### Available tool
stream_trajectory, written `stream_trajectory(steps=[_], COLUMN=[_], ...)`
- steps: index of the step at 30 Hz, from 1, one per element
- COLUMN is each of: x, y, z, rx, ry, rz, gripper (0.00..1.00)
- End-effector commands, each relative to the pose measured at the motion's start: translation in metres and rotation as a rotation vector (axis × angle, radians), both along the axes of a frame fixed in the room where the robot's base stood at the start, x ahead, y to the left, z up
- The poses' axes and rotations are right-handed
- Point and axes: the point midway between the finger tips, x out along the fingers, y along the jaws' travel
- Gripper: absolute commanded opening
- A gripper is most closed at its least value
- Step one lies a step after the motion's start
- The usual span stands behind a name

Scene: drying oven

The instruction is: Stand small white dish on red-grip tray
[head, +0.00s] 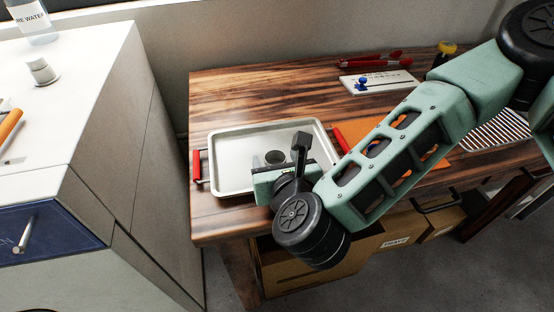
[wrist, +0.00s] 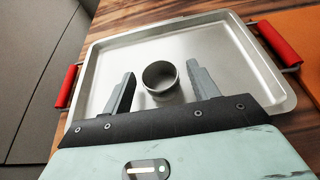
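The red-grip tray (head: 233,140) is a shallow metal tray on the wooden table, with a red grip at each end; it fills much of the wrist view (wrist: 110,60). A small round open-topped dish (head: 275,157) stands upright in the tray. It looks grey in this light, and I take it for the small white dish; it also shows in the wrist view (wrist: 160,80). My gripper (wrist: 162,82) is open, its fingers on either side of the dish in the picture.
A white cabinet (head: 70,90) at left bears a small white lidded item (head: 41,71) and a water bottle (head: 32,20). Right of the tray lies an orange mat (head: 352,131). Behind are a white board (head: 380,83) and red-handled tools (head: 375,60). The table's back left is bare.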

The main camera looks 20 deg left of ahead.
Motion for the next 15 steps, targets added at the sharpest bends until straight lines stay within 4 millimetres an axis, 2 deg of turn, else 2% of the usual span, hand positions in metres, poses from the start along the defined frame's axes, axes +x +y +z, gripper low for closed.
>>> stream_trajectory(steps=[7, 15], x=[-0.005, -0.047], y=[-0.002, -0.027], z=[0.006, 0.026], rx=[0.000, 0.000], ry=[0.001, 0.001], rz=[0.002, 0.005], gripper=[0.60, 0.60])
